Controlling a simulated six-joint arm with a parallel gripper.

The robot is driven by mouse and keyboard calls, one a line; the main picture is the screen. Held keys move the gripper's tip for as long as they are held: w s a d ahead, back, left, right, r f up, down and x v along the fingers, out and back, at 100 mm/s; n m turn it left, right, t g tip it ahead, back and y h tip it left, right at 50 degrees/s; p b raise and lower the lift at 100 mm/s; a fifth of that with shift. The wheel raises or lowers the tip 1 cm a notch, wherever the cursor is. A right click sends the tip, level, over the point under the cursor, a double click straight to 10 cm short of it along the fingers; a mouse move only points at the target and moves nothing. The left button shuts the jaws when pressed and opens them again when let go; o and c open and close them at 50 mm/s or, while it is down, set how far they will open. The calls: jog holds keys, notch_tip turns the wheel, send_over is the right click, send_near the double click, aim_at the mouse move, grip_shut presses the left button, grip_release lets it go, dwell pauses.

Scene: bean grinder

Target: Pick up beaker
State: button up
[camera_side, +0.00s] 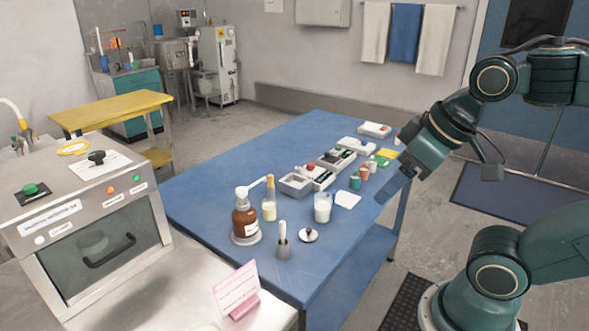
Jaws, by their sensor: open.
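A clear beaker (322,208) with pale contents in its lower part stands upright on the blue table (215,178). My gripper (384,199) is above the table's right edge, to the right of the beaker and apart from it. It is open and points down to the left. The gap between its fingers is hard to make out at this size.
A brown pump bottle (245,221), a yellow-topped bottle (269,203), a small grey holder (283,243) and a round lid (308,235) stand near the beaker. White paper (347,199) lies between beaker and gripper. Grey trays (295,185) stand behind. The table's left part is clear.

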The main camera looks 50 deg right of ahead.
jog(key=w+r+m+g+y, duration=0.15)
jog(key=w+m, duration=0.35)
jog(key=w, duration=0.7)
jog(key=w+r+m+g+y, duration=0.1)
jog(key=w+r+m, duration=0.25)
jog(key=w, duration=0.95)
jog(key=w+d+f+m+g+y, duration=0.2)
jog(key=w+d+f+m, duration=0.3)
jog(key=w+d+f, duration=0.3)
jog(key=w+d+f+m, duration=0.2)
jog(key=d+f, duration=0.1)
jog(key=f, duration=0.3)
jog(key=w+d+f+m+g, duration=0.1)
jog(key=w+d+f+m, duration=0.1)
jog(key=d+f, duration=0.2)
notch_tip(320, 180, down, 3)
jog(key=shift+w+d+f, duration=0.1)
jog(key=shift+w+d, duration=0.05)
jog(key=shift+w, duration=0.2)
jog(key=shift+f+m, duration=0.1)
jog(key=shift+m, duration=0.15)
